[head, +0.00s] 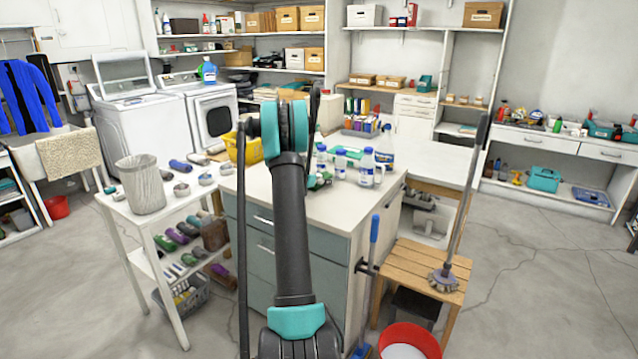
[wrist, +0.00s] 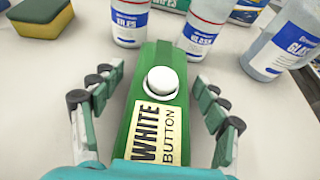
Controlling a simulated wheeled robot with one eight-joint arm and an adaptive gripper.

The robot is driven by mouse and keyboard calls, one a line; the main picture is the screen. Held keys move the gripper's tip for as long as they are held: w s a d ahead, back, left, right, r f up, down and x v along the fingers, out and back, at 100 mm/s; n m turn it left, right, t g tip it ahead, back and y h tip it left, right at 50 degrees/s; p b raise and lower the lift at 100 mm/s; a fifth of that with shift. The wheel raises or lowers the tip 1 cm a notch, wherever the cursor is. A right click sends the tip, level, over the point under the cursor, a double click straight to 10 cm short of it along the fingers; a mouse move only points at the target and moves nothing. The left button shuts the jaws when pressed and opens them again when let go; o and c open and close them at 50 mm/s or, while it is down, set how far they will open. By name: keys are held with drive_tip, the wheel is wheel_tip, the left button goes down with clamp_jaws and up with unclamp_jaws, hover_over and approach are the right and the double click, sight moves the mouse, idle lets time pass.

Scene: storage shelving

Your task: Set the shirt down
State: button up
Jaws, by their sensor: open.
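My gripper (wrist: 160,92) is open in the wrist view, with its fingers spread on both sides of a green block with a round white button and a "WHITE BUTTON" label (wrist: 152,127). The block is on the pale counter between the fingers, and no contact shows. The gripper holds no shirt. A blue garment (head: 28,95), perhaps a shirt, hangs at the far left in the head view, well away from my arm. My arm hides the gripper in the head view.
White-and-blue bottles (wrist: 205,28) stand just beyond the block, with a larger bottle (wrist: 283,42) at right. A green-and-yellow sponge (wrist: 40,17) lies at upper left. In the head view, a yellow basket (head: 245,150) and a grey bin (head: 141,185) stand left of my arm.

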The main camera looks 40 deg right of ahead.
drive_tip(key=shift+c, duration=0.6)
drive_tip(key=c, duration=1.3)
wheel_tip(320, 180, up, 20)
drive_tip(key=w+a+f+n+t+y, duration=0.1)
drive_tip(key=a+f+n+t, duration=0.15)
drive_tip(key=a, duration=0.65)
drive_tip(key=w+a+f+n+t+y, duration=0.1)
drive_tip(key=a+f, duration=0.2)
drive_tip(key=a, duration=0.6)
drive_tip(key=w+a+f+n+t+y, duration=0.1)
drive_tip(key=w+a+f+n, duration=0.15)
drive_tip(key=a, duration=0.65)
drive_tip(key=s+a+f+n+t+y, duration=0.1)
drive_tip(key=s+a+f+y, duration=0.1)
drive_tip(key=a, duration=0.6)
drive_tip(key=s+a+f+n+t+y, duration=0.1)
drive_tip(key=s+a+f, duration=0.1)
drive_tip(key=s+a, duration=0.3)
drive_tip(key=s+a+f+n+t+y, duration=0.1)
drive_tip(key=s+a+f+n+y, duration=0.1)
drive_tip(key=a, duration=1)
drive_tip(key=shift+s+a+f+y, duration=0.25)
drive_tip(key=shift+s+f, duration=0.3)
drive_tip(key=shift+s, duration=0.65)
